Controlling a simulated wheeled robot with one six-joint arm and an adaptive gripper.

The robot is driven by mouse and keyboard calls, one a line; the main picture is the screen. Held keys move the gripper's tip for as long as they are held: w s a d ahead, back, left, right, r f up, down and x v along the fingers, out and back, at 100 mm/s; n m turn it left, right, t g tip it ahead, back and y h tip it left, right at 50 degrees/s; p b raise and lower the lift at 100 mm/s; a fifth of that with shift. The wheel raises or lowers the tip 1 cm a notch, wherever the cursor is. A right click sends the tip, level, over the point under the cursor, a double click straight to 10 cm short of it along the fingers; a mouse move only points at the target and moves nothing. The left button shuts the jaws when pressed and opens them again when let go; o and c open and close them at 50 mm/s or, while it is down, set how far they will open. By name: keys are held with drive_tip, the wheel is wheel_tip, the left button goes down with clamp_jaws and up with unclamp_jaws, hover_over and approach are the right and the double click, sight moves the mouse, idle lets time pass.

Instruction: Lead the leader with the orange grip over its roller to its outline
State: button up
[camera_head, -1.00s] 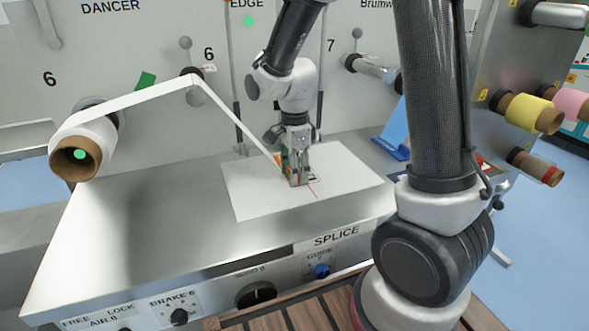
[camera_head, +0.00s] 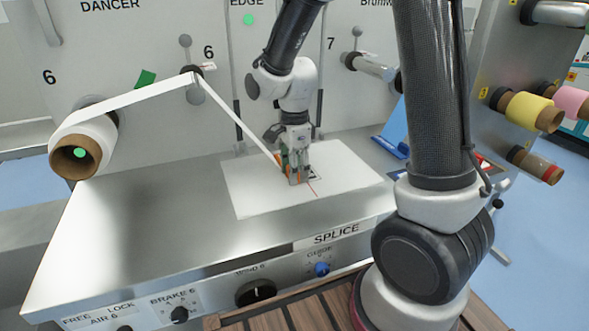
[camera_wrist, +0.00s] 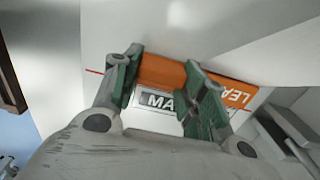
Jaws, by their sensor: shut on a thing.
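The white leader strip (camera_head: 237,120) runs from the roll with the brown core (camera_head: 76,158) at the left, up over the roller marked 6 (camera_head: 196,79), then down to my gripper (camera_head: 293,178). My gripper is shut on the orange grip, just over the white sheet (camera_head: 250,190) on the splice table. In the wrist view the orange grip (camera_wrist: 163,72) lies between the green fingers of my gripper (camera_wrist: 160,88). Part of a printed label (camera_wrist: 155,99) and a thin red line (camera_wrist: 94,71) show on the sheet beside it. The outline is largely hidden by my gripper.
A blue stand (camera_head: 393,130) is behind the sheet at the right. Yellow (camera_head: 525,112) and pink (camera_head: 570,103) rolls stick out of a panel at the far right.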

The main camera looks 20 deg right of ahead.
drive_tip(key=o, duration=1.1)
drive_tip(key=shift+o, duration=0.2)
wheel_tip(320, 180, up, 12)
drive_tip(key=s+d+r+n+t, duration=0.2)
drive_tip(key=s+d+n, duration=0.4)
drive_tip(key=s+n, duration=0.3)
drive_tip(key=s+d+r+n+t, duration=0.2)
drive_tip(key=s+d+r+n, duration=0.2)
drive_tip(key=s+n, duration=0.5)
drive_tip(key=shift+s+d, duration=0.5)
drive_tip(key=shift+d, duration=0.4)
